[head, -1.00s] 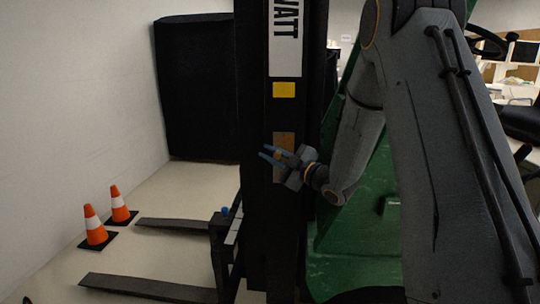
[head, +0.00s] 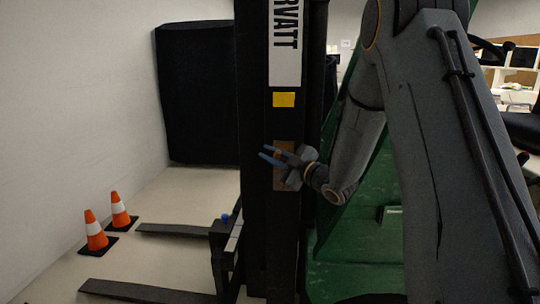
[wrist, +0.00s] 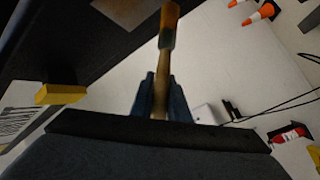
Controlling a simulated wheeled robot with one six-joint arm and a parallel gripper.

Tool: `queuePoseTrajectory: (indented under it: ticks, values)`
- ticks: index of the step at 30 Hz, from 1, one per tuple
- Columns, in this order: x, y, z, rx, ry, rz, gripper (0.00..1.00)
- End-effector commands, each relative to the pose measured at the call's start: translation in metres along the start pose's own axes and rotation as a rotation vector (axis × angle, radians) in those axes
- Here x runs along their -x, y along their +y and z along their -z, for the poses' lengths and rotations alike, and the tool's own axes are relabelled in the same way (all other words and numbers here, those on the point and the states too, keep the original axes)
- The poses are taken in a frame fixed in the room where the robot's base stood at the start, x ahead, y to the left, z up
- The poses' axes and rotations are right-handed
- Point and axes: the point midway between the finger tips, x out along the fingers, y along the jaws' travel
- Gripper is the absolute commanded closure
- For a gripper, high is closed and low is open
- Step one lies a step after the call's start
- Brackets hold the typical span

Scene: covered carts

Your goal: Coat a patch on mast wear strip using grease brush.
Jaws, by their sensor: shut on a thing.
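My gripper (head: 268,154) has blue fingers and is in front of the mast (head: 259,228). The wear strip (head: 284,183) is a brown rectangle on the dark mast, partly behind the gripper. The wear strip also shows at the top of the wrist view (wrist: 126,11). A gap shows between brush end and strip there; its depth is hard to tell. In the head view the brush is barely visible.
A yellow label (head: 284,100) and a white lettered plate (head: 287,42) are above the strip. Two orange cones (head: 96,234) and dark forks (head: 180,230) are at lower left. A small blue thing (head: 226,218) sits by the fork carriage. The green truck body (head: 350,260) is right of the mast.

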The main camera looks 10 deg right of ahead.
Motion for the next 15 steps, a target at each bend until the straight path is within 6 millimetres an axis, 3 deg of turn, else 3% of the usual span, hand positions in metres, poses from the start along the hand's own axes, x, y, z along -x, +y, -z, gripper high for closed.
queuePoseTrajectory:
  ticks: [15]
  values:
    - [-0.002,0.014,0.013,0.0,0.001,-0.001,1.0]
